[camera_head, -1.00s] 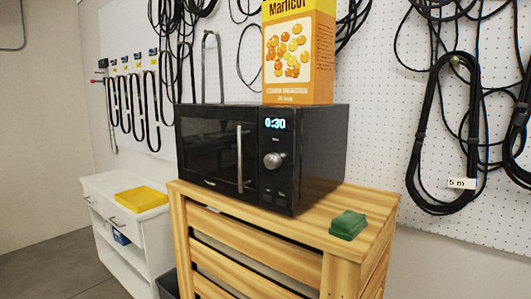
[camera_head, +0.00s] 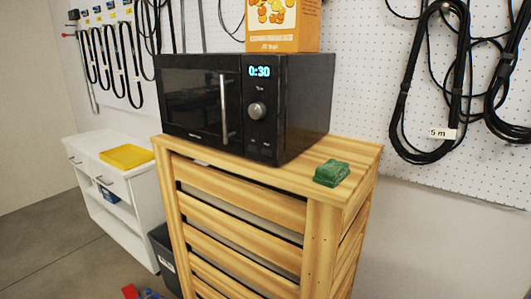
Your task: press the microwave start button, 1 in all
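The black microwave (camera_head: 198,104) stands on a slatted wooden cabinet (camera_head: 240,182). Its door with a vertical silver handle (camera_head: 224,108) is shut. The control panel is on the right of its front, with a lit display (camera_head: 259,72) reading 0:30 and a round silver knob (camera_head: 257,111). Small dark buttons (camera_head: 259,149) sit low on the panel below the knob; their labels are too small to read. Neither of my grippers shows in the head view.
An orange and yellow box (camera_head: 284,25) stands on top of the microwave. A green block (camera_head: 332,173) lies on the cabinet top at right. A white cabinet (camera_head: 115,190) with a yellow tray (camera_head: 127,156) stands at left. Cables hang on the pegboard. Red and blue items lie on the floor.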

